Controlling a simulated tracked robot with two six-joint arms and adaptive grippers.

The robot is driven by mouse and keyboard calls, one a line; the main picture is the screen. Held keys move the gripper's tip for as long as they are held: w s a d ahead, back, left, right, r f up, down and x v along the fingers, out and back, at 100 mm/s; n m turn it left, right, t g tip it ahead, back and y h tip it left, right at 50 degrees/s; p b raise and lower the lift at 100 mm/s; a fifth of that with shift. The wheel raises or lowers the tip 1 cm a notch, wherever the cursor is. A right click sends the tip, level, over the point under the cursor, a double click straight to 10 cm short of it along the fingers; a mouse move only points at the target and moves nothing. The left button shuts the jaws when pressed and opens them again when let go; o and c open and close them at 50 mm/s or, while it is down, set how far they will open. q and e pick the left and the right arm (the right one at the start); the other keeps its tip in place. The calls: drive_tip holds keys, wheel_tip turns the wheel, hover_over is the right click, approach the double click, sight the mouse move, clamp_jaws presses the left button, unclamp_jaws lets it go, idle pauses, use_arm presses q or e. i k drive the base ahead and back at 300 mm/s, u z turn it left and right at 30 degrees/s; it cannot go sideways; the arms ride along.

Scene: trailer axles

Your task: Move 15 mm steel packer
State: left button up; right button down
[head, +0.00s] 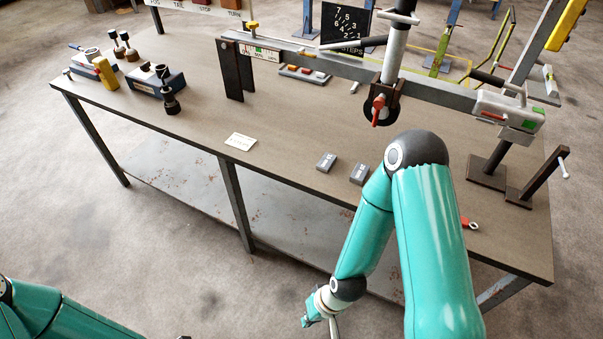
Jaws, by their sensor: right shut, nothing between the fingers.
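Two small dark grey blocks with pale labels lie near the table's front edge, a left block (326,162) and a right block (359,174). They look like steel packers, but the labels are too small to tell which is 15 mm. My right gripper (318,316) hangs low in front of the table, below and apart from both blocks. It is shut and empty, and its tips are partly cut by the bottom edge. My left arm shows at the bottom left, but its gripper is out of view.
Blue blocks (150,82) and dark fittings stand at the left. A white card (240,141) and red tag (467,223) lie near the front edge. The bench's front middle is mostly clear.

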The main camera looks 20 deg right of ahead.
sight(328, 160)
drive_tip(key=z, duration=0.25)
drive_tip(key=i, duration=0.95)
drive_tip(key=u, duration=0.25)
